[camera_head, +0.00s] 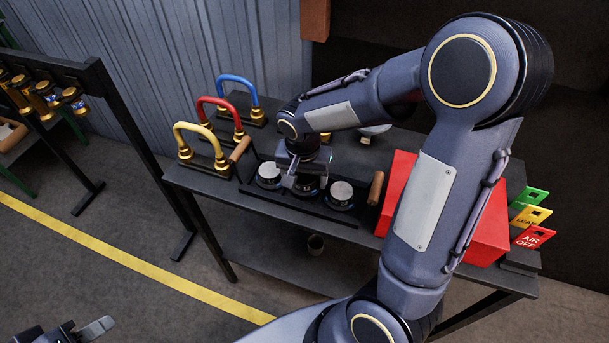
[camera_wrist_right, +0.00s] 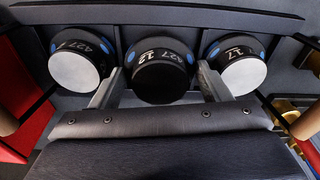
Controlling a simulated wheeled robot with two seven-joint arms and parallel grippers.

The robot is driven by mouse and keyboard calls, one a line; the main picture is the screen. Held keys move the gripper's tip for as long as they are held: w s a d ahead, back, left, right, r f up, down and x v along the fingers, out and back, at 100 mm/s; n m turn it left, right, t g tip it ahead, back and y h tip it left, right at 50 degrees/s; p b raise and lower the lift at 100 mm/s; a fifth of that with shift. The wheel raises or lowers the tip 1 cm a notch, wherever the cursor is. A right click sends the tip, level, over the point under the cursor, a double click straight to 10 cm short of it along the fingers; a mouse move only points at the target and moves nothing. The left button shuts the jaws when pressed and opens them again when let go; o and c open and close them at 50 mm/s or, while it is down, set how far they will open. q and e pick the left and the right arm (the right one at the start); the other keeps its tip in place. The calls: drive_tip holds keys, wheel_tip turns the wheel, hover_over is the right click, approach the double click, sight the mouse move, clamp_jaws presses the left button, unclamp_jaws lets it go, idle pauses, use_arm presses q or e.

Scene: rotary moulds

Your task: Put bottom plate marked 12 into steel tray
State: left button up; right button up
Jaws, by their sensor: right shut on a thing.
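The bottom plate marked 12 (camera_wrist_right: 160,72) is a dark round puck with a blue dot, in the middle of a row of three in the right wrist view. My right gripper (camera_wrist_right: 160,92) is shut on it, one finger on each side. In the head view my right gripper (camera_head: 303,186) is over the row and mostly hides this plate. The row lies along a dark tray (camera_head: 270,203) with wooden end handles, which may be the steel tray. I cannot tell whether the plate rests on it. My left gripper (camera_head: 85,329) is at the bottom left, partly cut off.
Plates marked 427 (camera_wrist_right: 75,60) and 17 (camera_wrist_right: 234,62) flank the held one. Yellow (camera_head: 200,140), red (camera_head: 220,110) and blue (camera_head: 238,92) handles stand at the table's left. A red box (camera_head: 480,225) and coloured tags (camera_head: 533,236) are on the right. Floor in front is clear.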

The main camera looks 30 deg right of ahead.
drive_tip(key=shift+f+b, duration=0.4)
drive_tip(key=shift+f, duration=0.05)
drive_tip(key=shift+s+f, duration=0.1)
drive_tip(key=shift+f, duration=0.1)
